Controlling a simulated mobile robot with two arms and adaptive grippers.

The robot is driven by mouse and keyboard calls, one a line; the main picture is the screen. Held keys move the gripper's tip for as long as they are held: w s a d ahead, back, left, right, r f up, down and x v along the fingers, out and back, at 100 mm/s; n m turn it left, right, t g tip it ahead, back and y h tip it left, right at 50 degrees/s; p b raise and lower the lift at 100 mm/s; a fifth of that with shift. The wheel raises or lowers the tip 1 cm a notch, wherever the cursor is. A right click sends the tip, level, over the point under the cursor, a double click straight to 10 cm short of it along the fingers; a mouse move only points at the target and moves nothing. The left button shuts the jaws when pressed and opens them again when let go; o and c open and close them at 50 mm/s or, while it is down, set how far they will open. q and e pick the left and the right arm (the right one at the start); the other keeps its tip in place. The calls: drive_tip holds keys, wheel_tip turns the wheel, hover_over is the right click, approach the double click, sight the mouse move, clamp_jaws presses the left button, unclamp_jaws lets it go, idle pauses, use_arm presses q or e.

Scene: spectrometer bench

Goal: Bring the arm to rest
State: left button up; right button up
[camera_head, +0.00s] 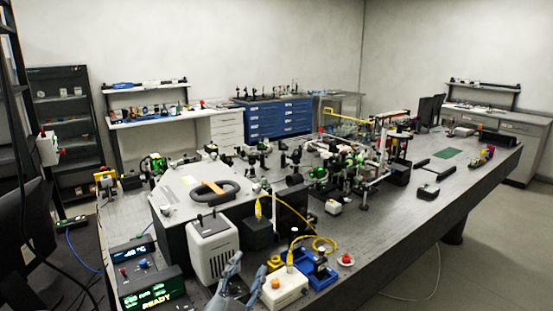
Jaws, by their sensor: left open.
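My left gripper (248,270) shows at the bottom edge, a little left of the middle, in front of the bench (407,217). Its two grey-blue fingers are spread apart with nothing seen between them. Most of the arm behind it is cut off by the frame. In the picture the gripper lies between a white vented box (212,248) on its left and a small white box with an orange button (284,291) on its right. I cannot tell whether it touches either. My right gripper is not in view.
A blue tray (318,276) and yellow cables (312,242) lie right of the gripper. A display reading READY (151,290) stands at the left. A grey housing with a black handle (208,192) is behind. Crowded optics fill the middle; the bench's right front is clearer.

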use_arm(q)
drive_tip(key=s+a+f+n+g+y, duration=0.4)
drive_tip(key=a+f, duration=0.3)
drive_tip(key=f, duration=0.4)
drive_tip(key=s+a+f+n+g, duration=0.1)
drive_tip(key=s+a+f+g, duration=0.3)
drive_tip(key=s, duration=0.5)
drive_tip(key=s+a+f+n+g, duration=0.1)
drive_tip(key=s+f+g, duration=0.3)
drive_tip(key=s+f, duration=0.35)
drive_tip(key=s+a+f+n+g, duration=0.1)
drive_tip(key=s+a+f+g, duration=0.3)
drive_tip(key=s, duration=0.5)
wheel_tip(320, 180, down, 30)
drive_tip(key=d+b, duration=0.2)
drive_tip(key=b, duration=0.3)
drive_tip(key=s+a+f+g+b, duration=0.1)
drive_tip(key=s+f+b, duration=0.1)
drive_tip(key=s+f, duration=0.7)
drive_tip(key=s+a+f+y+b, duration=0.1)
drive_tip(key=s+a+f+b, duration=0.1)
drive_tip(key=s+f, duration=0.7)
wheel_tip(320, 180, down, 4)
drive_tip(key=shift+s+a+f+g+b, duration=0.15)
drive_tip(key=shift+a+f+g+b, duration=0.1)
drive_tip(key=shift+g+b, duration=0.2)
drive_tip(key=shift+r, duration=0.1)
